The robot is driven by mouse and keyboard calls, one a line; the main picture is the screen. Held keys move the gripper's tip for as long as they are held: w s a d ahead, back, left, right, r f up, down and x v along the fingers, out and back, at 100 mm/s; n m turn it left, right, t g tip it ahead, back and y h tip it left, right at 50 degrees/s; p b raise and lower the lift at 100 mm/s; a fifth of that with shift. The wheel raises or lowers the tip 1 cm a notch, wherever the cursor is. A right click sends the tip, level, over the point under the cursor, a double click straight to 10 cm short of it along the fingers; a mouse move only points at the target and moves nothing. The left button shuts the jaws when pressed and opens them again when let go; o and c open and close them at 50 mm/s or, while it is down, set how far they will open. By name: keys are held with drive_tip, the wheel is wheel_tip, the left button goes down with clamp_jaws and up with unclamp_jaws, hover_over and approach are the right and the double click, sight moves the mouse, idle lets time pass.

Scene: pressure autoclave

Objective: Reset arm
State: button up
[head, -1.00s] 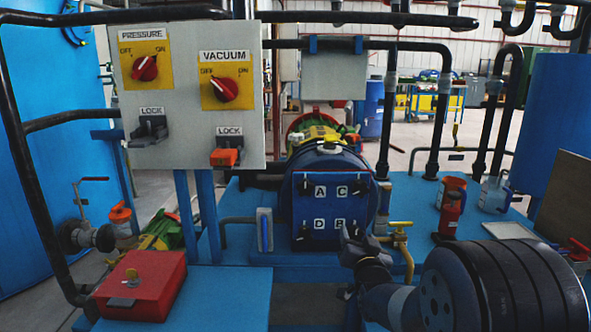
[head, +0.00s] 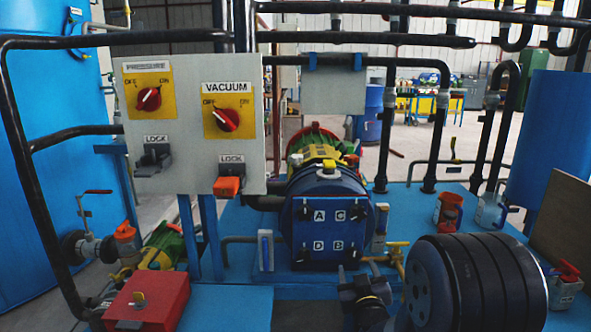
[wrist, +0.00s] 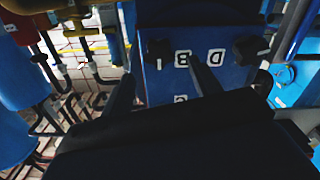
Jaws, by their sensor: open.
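My gripper (head: 361,280) is low in the head view, in front of the blue autoclave door (head: 328,232) and just below it in the picture. Its fingers are apart with nothing seen between them. In the wrist view, my gripper (wrist: 160,72) shows two dark, spread fingers, and the blue door (wrist: 222,82) lies beyond them with its labels upside down. The door has labels A, C, D and B and dark clamps at its corners. My dark, thick arm link fills the lower right of the head view.
A grey panel (head: 190,175) with PRESSURE and VACUUM knobs stands at the left. A red box (head: 146,300) is at the lower left. A yellow-handled valve (head: 397,246) is right of the door. An orange-red container (head: 449,208) and black pipes (head: 440,110) are at the right.

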drive_tip(key=s, duration=0.6)
idle(0.3)
